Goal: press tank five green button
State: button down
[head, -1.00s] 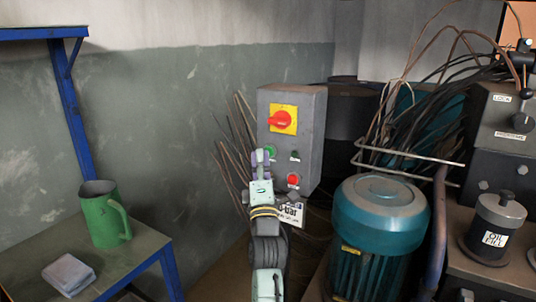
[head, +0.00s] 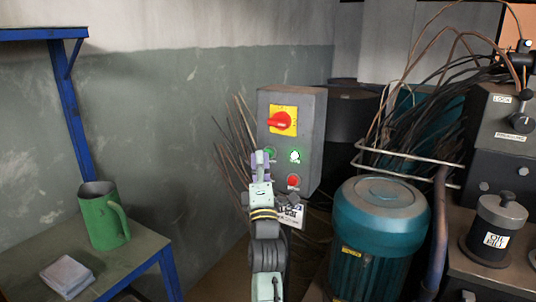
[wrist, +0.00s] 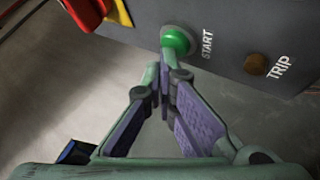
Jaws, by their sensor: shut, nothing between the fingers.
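A grey control box (head: 312,125) stands by the wall in the middle of the head view. Its green START button (wrist: 177,40) shows in the wrist view, and partly behind my gripper in the head view (head: 272,152). My gripper (wrist: 168,56) is shut and empty. Its fingertips overlap the lower edge of the START button in the wrist view and look to be at or touching it; I cannot tell whether the button is pushed in. A green light (head: 295,156) right of the button glows brightly. No tank number is readable.
The box also has a red rotary switch (head: 281,120) on a yellow plate, a red button (head: 293,181) and a brown TRIP lamp (wrist: 257,65). A teal motor (head: 380,218) stands right, a green mug (head: 103,216) on a table left. Loose wires hang nearby.

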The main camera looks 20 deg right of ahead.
jog(key=shift+s+a, duration=0.25)
jog(key=shift+a, duration=0.1)
jog(key=shift+a, duration=0.1)
jog(key=s+a, duration=0.1)
jog(key=a, duration=0.1)
jog(key=s+a+p, duration=0.1)
jog(key=s, duration=0.1)
jog(key=shift+a, duration=0.4)
dwell(0.6)
